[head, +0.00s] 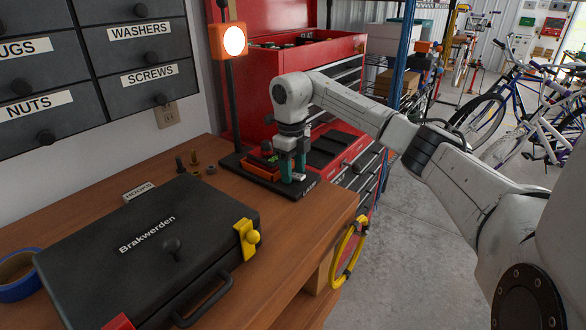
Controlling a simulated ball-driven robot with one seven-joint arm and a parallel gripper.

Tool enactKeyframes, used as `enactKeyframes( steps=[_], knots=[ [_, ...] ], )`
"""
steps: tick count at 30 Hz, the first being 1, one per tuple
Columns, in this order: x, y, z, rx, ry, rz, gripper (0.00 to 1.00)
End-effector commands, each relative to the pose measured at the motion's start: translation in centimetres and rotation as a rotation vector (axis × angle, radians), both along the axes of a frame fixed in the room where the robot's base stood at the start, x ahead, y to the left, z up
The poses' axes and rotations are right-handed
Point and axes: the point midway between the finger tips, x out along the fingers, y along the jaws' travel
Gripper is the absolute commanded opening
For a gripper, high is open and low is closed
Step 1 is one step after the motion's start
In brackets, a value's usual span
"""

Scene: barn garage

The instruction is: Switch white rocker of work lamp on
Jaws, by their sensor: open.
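The work lamp (229,85) stands on the workbench, with an orange square head on a black post. Its round face (233,41) shows bright white. Its black base (236,160) carries an orange-red box (258,171) and a small label at the front right corner. My gripper (292,176) points down over the right part of the base. Its teal fingers are open, close beside the box. A small white piece, perhaps the white rocker (299,177), shows at the right fingertip. The fingers partly hide that area, and I cannot tell whether they touch it or how it is tilted.
A closed black case (150,245) fills the bench front, with blue tape (20,290) at left. Small hardware (195,165) stands behind the case. A red tool chest (262,75) stands behind the lamp.

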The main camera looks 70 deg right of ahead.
Motion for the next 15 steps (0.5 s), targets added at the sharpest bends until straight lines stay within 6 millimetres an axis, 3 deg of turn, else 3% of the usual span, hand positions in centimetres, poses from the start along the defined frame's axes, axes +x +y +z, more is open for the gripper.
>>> enactKeyframes(
  steps=[5, 15],
  knots=[
    [0.0, -0.1, 0.8, -0.001, -0.001, 0.000, 0.51],
    [0.3, -0.2, 7.0, -0.003, 0.000, -0.001, 0.51]
  ],
)
